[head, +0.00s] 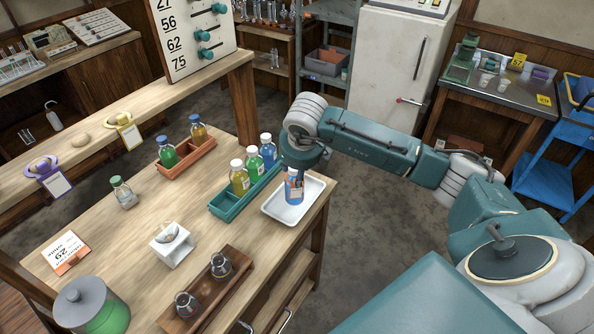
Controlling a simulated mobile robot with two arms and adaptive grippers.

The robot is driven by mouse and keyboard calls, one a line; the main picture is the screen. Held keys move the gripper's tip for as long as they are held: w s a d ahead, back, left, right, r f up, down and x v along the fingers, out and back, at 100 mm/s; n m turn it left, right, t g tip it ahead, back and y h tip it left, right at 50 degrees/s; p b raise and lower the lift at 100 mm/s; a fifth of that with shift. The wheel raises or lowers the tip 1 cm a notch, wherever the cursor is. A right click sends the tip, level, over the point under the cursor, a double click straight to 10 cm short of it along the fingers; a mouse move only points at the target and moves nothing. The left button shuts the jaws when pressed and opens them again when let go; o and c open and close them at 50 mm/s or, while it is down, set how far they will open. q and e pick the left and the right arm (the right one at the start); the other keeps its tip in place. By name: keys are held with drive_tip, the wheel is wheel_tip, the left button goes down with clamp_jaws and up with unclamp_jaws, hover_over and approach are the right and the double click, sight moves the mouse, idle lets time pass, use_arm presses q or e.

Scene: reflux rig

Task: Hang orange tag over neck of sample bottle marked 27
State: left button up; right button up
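My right gripper (301,158) points down over the white tray (282,219) at the table's right edge. Directly below it is a blue bottle or container (294,190) with a pale label and a bit of orange near its top. The gripper hides the top of it. I cannot tell whether the orange is a tag, or whether the fingers hold anything. No number is readable on any bottle, so I cannot pick out bottle 27. My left gripper is not in view.
A teal rack (224,206) holds several capped bottles just left of the tray. An orange rack (182,163) holds two bottles. A yellow tag (130,135) and a purple tag (57,183) are on the back ledge. A white card (65,251) with an orange edge stands front left.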

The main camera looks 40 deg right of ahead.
drive_tip(key=v, duration=1.2)
drive_tip(key=shift+a, duration=0.1)
